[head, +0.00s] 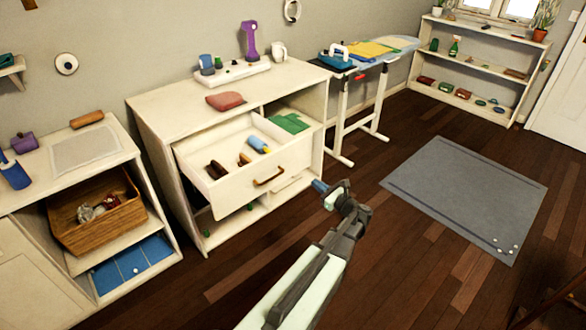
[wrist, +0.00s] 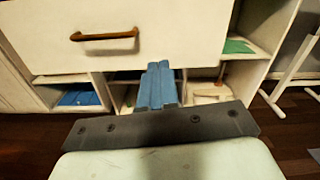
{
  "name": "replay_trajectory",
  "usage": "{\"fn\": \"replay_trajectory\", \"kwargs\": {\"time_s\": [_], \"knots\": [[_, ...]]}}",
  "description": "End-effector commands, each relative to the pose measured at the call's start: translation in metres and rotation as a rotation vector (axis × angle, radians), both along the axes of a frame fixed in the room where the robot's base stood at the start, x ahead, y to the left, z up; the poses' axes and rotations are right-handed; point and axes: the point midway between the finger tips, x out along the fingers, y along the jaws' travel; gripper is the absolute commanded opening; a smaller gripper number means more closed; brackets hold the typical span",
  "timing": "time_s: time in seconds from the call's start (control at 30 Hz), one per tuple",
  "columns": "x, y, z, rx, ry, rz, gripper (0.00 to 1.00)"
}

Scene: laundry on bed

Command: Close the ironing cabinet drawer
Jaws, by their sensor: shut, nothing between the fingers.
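The ironing cabinet (head: 160,105) is a white wooden unit against the wall. Its drawer (head: 229,190) is pulled out, with a brown handle (head: 269,179) on its front. Inside the drawer lie a blue and yellow item (head: 258,144) and small brown items (head: 216,169). My gripper (head: 319,186) is shut and empty, in front of the cabinet and to the right of the handle. In the wrist view the blue fingers (wrist: 158,84) are together near the lower edge of the drawer front (wrist: 190,45), right of the handle (wrist: 104,34). I cannot tell whether they touch it.
A low white unit with a wicker basket (head: 70,226) stands left. An ironing board (head: 400,44) on white legs stands right of the cabinet. A grey mat (head: 465,190) lies on the wooden floor. The floor between the cabinet and mat is mostly clear.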

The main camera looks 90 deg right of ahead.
Motion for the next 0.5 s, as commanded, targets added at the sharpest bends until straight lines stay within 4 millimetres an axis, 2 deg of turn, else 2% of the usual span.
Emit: {"fn": "replay_trajectory", "kwargs": {"time_s": [0.27, 0.5], "knots": [[0.002, -0.001, -0.001, 0.101, -0.098, 0.003, 0.0], [0.019, -0.018, -0.001, 0.105, -0.102, 0.005, 0.0]]}}
